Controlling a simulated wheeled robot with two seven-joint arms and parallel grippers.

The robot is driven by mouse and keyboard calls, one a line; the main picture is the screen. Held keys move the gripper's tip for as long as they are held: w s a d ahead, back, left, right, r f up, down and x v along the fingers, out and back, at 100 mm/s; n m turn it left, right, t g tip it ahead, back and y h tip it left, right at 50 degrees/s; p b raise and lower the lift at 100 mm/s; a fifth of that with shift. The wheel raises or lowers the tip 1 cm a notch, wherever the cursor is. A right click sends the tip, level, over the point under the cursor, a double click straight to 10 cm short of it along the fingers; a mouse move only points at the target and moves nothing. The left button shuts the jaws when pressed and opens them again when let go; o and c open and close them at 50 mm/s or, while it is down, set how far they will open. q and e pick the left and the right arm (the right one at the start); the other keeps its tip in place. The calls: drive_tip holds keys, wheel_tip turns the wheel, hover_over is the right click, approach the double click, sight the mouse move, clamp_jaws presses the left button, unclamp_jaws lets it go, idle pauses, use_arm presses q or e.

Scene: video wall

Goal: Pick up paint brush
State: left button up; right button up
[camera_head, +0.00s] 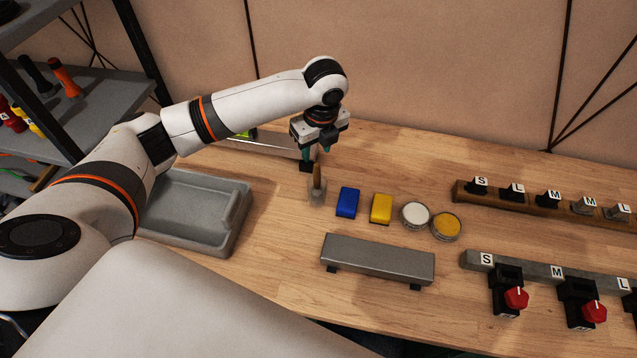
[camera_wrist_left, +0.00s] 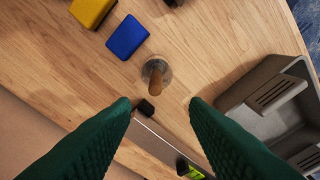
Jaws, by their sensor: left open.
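The paint brush (camera_head: 317,178) stands near upright in a small clear cup (camera_head: 316,197) on the wooden workbench, its brown wooden handle upward. In the left wrist view the brush handle (camera_wrist_left: 156,84) and the round cup (camera_wrist_left: 166,73) lie just beyond the fingertips, near the middle between them. My left gripper (camera_head: 316,152) is open and empty, pointing down above the brush. Its two green fingers (camera_wrist_left: 160,103) are spread apart in the wrist view. The brush's lower end is hard to make out. My right gripper is not in view.
A long flat metal tool (camera_head: 265,146) lies behind the cup. A grey tray (camera_head: 190,235) is left. Blue (camera_head: 347,202) and yellow (camera_head: 381,208) blocks, white (camera_head: 415,215) and yellow (camera_head: 446,226) round pots stand right. A grey raised bar (camera_head: 377,258) is in front.

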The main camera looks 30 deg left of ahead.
sight(317, 166)
use_arm(q)
drive_tip(key=f, duration=0.3)
drive_tip(key=shift+w+a+f+p, duration=0.1)
drive_tip(key=shift+a+f+p, duration=0.1)
drive_tip(key=shift+f+p, duration=0.1)
drive_tip(key=shift+w+f+p, duration=0.15)
drive_tip(key=shift+f+p, duration=0.2)
drive_tip(key=shift+f, duration=0.2)
wheel_tip(317, 166, down, 4)
drive_tip(key=shift+w+r+p, duration=0.15)
drive_tip(key=shift+r+p, duration=0.05)
drive_tip(key=shift+p, duration=0.35)
drive_tip(key=shift+f, duration=0.4)
drive_tip(key=shift+c, duration=0.3)
clamp_jaws()
